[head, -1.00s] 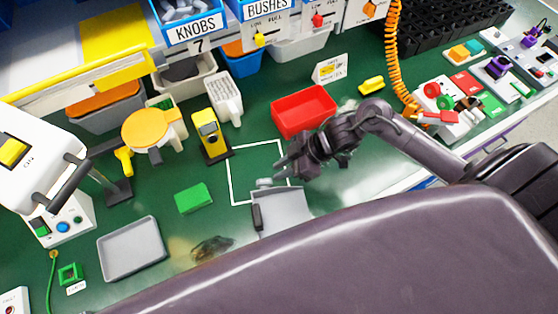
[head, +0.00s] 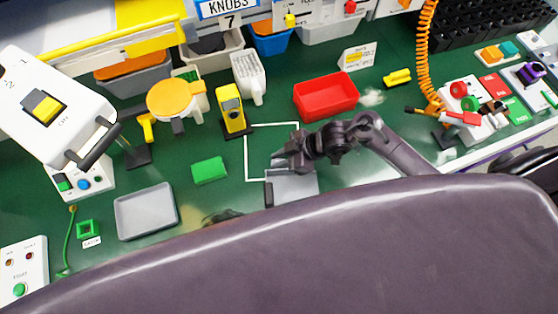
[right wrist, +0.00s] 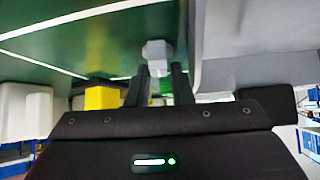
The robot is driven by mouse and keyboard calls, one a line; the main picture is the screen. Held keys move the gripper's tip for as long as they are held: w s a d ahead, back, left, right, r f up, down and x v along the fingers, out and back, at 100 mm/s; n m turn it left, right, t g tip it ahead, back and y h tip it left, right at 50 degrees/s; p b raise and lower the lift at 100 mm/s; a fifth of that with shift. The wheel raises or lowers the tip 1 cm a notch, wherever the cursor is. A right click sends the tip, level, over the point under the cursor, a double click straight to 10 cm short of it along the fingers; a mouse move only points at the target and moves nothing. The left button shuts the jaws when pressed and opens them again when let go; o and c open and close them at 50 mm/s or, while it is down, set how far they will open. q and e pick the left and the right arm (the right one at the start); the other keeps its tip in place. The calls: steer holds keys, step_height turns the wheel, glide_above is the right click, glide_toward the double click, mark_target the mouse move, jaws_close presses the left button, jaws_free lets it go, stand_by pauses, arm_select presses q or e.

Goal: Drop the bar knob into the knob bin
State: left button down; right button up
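The bar knob, a small light grey piece (right wrist: 157,52), shows in the right wrist view at the tips of my right gripper's fingers (right wrist: 160,75). The two dark fingers stand apart, with the knob's lower part between or just beyond their tips; firm contact cannot be made out. In the head view my right gripper (head: 290,158) is over the white outlined square, and it hides the knob. A white label reading KNOBS (head: 228,7) is at the top edge; the bin behind it is mostly out of frame. My left gripper is not in view.
A grey box-like piece (head: 295,187) lies just below the right gripper. A red bin (head: 326,96), a yellow device (head: 231,108), a green block (head: 209,170) and a grey tray (head: 147,210) stand around. Green table between them is clear.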

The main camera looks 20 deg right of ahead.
jaws_close()
steer(key=shift+r, duration=0.1)
